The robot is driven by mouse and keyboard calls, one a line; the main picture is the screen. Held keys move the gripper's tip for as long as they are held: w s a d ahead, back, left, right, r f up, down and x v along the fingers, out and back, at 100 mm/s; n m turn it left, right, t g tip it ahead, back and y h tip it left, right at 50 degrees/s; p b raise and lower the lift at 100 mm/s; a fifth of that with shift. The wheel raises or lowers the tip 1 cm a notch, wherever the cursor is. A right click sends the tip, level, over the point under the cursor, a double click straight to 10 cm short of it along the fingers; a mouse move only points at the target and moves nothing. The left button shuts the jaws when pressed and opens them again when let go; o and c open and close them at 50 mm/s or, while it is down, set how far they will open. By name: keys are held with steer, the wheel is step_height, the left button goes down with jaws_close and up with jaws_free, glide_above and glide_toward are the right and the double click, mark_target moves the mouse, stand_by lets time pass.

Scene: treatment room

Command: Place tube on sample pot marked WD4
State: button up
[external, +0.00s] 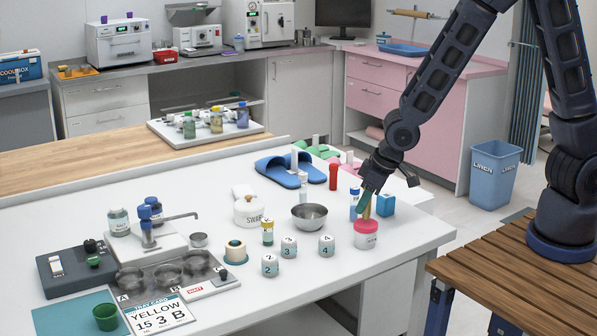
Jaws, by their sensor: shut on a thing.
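My gripper (365,204) points down at the right side of the white table, just above a small pot with a pink-red lid (366,227). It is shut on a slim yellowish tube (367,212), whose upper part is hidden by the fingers. The tube's lower end is over the lid; I cannot tell whether it touches.
A blue-and-white bottle (354,206) stands close left of my gripper, and a blue cube (386,205) close right. The table's front-right corner (425,237) is clear.

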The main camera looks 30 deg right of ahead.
steer(key=shift+f, duration=0.4)
steer(key=shift+f, duration=0.1)
steer(key=o, duration=1)
steer(key=shift+c, duration=0.2)
steer(key=shift+s+r, duration=0.15)
steer(key=shift+r, duration=0.45)
steer(key=v, duration=1.1)
steer(key=shift+d, duration=0.15)
